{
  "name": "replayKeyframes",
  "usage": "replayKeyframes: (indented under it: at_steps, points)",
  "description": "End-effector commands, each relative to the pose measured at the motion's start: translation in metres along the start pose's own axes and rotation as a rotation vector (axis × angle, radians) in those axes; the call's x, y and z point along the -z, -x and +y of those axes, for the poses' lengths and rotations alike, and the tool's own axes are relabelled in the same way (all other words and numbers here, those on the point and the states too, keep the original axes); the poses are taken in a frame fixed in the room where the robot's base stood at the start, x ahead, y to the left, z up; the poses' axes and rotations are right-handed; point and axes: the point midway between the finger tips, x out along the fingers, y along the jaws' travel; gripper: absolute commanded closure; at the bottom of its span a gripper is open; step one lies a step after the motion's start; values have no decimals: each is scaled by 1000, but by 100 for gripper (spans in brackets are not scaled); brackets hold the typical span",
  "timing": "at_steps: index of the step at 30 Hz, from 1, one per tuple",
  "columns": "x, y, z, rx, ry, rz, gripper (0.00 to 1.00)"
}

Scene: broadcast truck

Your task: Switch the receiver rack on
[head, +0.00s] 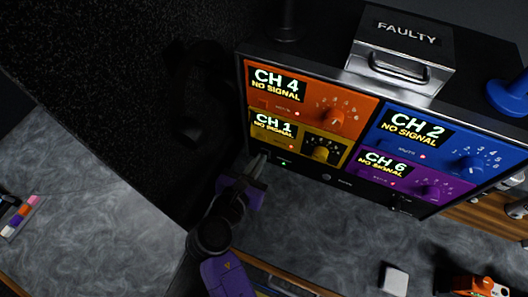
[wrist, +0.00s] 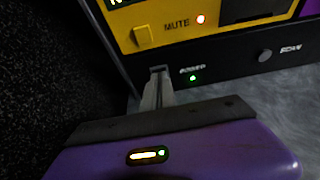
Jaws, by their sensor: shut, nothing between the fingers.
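The receiver rack (head: 330,180) is a black case with four coloured receivers: orange CH 4 (head: 312,98), yellow CH 1 (head: 296,138), blue CH 2 (head: 444,142) and purple CH 6 (head: 413,178). Their displays are lit and read NO SIGNAL. In the wrist view a green light glows under the POWER label (wrist: 193,78) on the black bottom strip. My gripper (wrist: 158,72) is shut and empty, its tips at this strip just left of the label. It also shows in the head view (head: 259,160). Contact cannot be told, and the tips may hide a power control.
A metal case marked FAULTY (head: 402,50) and a blue object (head: 510,95) sit on the rack. A yellow MUTE button (wrist: 143,35) is just above my fingertips, and a SCAN knob (wrist: 265,55) is to the right. A white block (head: 396,280) lies on the grey surface in front.

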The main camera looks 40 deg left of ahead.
Motion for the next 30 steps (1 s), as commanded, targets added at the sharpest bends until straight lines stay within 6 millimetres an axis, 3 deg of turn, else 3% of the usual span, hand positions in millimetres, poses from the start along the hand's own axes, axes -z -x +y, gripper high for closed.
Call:
replayKeyframes:
  at_steps: [21, 30]
  points:
    - [-2, 53, 0, -1, 0, -1, 100]
    - [-1, 65, 0, 0, -1, -1, 100]
